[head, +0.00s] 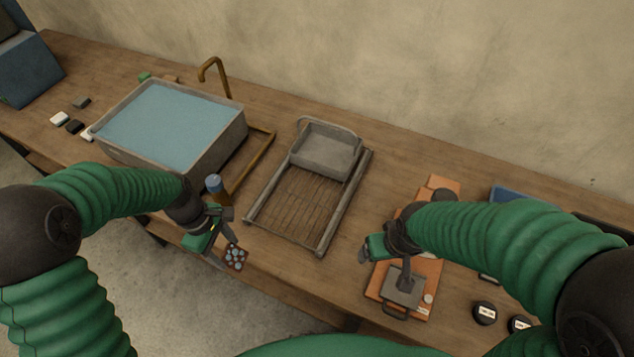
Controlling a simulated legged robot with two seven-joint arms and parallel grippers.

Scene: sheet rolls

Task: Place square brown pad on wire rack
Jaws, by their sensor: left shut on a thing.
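The square brown pad (235,257) is small and carries pale blue dots. My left gripper (224,250) is shut on it at the table's front edge, to the left of the wire rack. The wire rack (290,205) lies on the table in the middle, with side rails and thin wires. A grey tray (325,151) sits over its back end; the front part of the rack is bare. My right gripper (371,250) is over the left edge of an orange board, right of the rack; its jaw gap is not clear.
A grey basin of blue water (165,118) stands at the left, with a brass tap (213,72) behind it. A blue-capped bottle (214,188) is by my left gripper. The orange board (414,303) holds a grey square tool (405,287). Dark round tins (484,312) lie at right.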

